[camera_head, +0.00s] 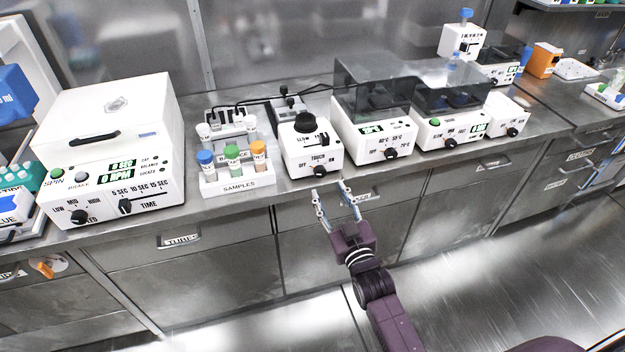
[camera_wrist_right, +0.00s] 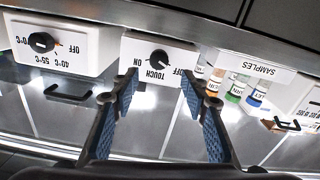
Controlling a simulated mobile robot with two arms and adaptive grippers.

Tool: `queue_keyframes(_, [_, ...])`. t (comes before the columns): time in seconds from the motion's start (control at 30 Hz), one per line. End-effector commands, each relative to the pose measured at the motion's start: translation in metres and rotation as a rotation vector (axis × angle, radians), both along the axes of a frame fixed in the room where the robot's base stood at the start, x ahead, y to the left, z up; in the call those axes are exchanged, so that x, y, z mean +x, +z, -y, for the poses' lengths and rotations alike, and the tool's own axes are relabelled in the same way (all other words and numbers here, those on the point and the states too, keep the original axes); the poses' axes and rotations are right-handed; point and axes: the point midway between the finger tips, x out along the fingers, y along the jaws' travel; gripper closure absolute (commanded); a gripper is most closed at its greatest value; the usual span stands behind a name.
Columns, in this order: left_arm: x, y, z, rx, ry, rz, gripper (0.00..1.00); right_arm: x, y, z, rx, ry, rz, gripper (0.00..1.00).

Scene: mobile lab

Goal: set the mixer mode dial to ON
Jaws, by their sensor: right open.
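The mixer (camera_head: 300,160) is a small white box with a black cup on top, standing near the bench's front edge. Its front has a black mode dial (camera_head: 319,170) with the labels OFF, TOUCH and ON. In the right wrist view the dial (camera_wrist_right: 160,57) appears upside down, with ON on the left and OFF on the right; I cannot tell its exact setting. My right gripper (camera_head: 329,190) is open and empty, in front of and below the dial, apart from it. Its two fingers (camera_wrist_right: 160,87) frame the dial in the wrist view. My left gripper is not in view.
A rack labelled SAMPLES (camera_head: 238,188) with capped tubes stands left of the mixer. A heater box (camera_head: 372,143) with its own dial stands close on the right. A centrifuge (camera_head: 115,130) is further left. The floor before the cabinets is clear.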

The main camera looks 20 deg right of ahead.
Motion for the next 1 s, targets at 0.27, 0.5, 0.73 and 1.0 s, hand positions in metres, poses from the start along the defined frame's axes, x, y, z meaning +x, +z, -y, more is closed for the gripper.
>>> queue_keyframes(0.27, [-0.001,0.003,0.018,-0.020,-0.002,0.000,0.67,0.044,0.001,-0.002,0.001,0.001,-0.001,0.58])
queue_keyframes(0.5, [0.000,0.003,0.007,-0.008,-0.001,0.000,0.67,0.067,-0.001,-0.003,0.000,0.001,-0.003,0.58])
queue_keyframes(0.73, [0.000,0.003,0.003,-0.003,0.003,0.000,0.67,0.070,-0.001,-0.003,0.001,0.001,-0.003,0.58])
queue_keyframes(1.0, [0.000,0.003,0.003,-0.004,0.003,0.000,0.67,0.070,-0.001,-0.003,0.001,0.002,-0.003,0.78])
